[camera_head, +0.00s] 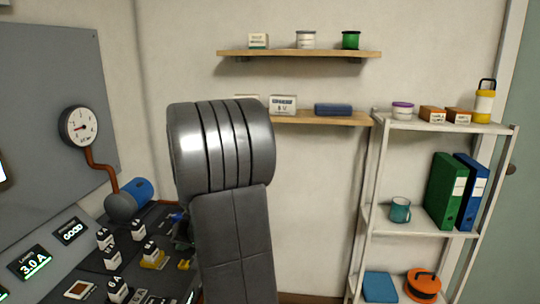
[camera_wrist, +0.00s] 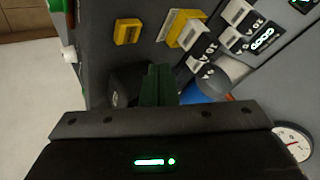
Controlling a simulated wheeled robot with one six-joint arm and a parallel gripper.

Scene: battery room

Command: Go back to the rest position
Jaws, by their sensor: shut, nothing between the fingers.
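My gripper (camera_wrist: 158,80) shows in the wrist view as two dark green fingers pressed together beyond the dark wrist housing, with nothing between them. It points down over the dark bench panel, close to a blue cylinder (camera_wrist: 196,93) and yellow blocks (camera_wrist: 127,31). In the head view my grey arm stands upright in the middle and hides part of the bench and the wall behind it. The gripper is mostly hidden behind the arm there, low at its left side.
The bench at left carries several labelled switches (camera_head: 138,229), a blue cylinder (camera_head: 136,191) and a gauge (camera_head: 79,127) above. Two wall shelves (camera_head: 300,53) hold small items. A white rack (camera_head: 421,219) at right holds binders (camera_head: 447,190) and a teal mug (camera_head: 400,210).

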